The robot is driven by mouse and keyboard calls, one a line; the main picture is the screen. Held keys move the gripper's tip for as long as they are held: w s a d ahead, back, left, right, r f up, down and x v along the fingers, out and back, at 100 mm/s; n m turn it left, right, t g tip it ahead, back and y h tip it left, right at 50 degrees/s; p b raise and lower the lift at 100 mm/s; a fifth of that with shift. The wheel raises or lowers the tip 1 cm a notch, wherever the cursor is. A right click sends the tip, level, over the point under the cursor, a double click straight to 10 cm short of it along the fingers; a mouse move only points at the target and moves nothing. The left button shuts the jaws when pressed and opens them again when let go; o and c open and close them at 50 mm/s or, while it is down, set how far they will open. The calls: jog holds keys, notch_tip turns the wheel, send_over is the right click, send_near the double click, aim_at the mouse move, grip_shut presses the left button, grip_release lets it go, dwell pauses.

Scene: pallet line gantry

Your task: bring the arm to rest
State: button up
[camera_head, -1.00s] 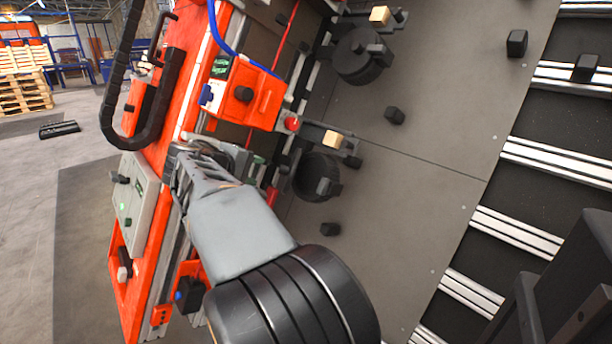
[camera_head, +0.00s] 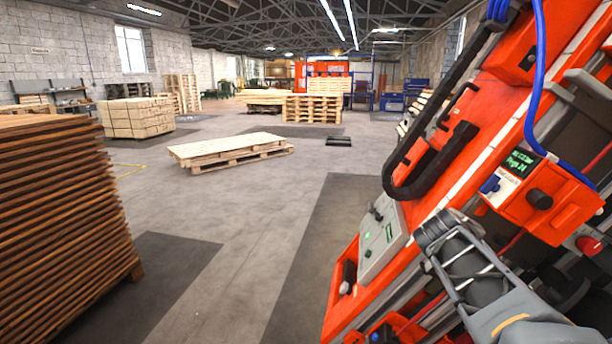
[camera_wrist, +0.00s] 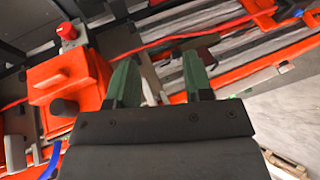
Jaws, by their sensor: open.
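My gripper shows in the wrist view (camera_wrist: 158,82), with two green fingers standing apart and nothing between them. Beyond the fingers lie the red and grey rails of the machine. In the head view my arm comes in at the lower right, in front of the orange gantry frame (camera_head: 448,190). The fingertips cannot be made out there. In the wrist view an orange control box (camera_wrist: 68,80) with a red button is to the left of the fingers, apart from them.
The orange box with a small screen (camera_head: 540,195) and a grey panel (camera_head: 385,245) are close to my arm. A black cable loop (camera_head: 400,185) hangs beside them. A stack of brown boards (camera_head: 60,220) stands at the left. A low pallet (camera_head: 230,150) lies on open floor.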

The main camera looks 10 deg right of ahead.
jog(key=s+a+r+y+p, duration=0.1)
jog(key=a+r+y+p, duration=0.2)
jog(key=a+p, duration=0.3)
jog(key=s+a+r+t+y+p, duration=0.1)
jog(key=s+a+r+y+p, duration=0.1)
jog(key=a+p, duration=0.5)
jog(key=s+a+r+n+y+p, duration=0.1)
jog(key=s+a+r+y+p, duration=0.1)
jog(key=a+r+y+p, duration=0.2)
jog(key=a+r+p, duration=0.2)
jog(key=a+p, duration=0.1)
jog(key=a, duration=0.1)
jog(key=shift+s+a+t, duration=0.25)
jog(key=shift+a+t, duration=0.05)
jog(key=shift+c, duration=0.2)
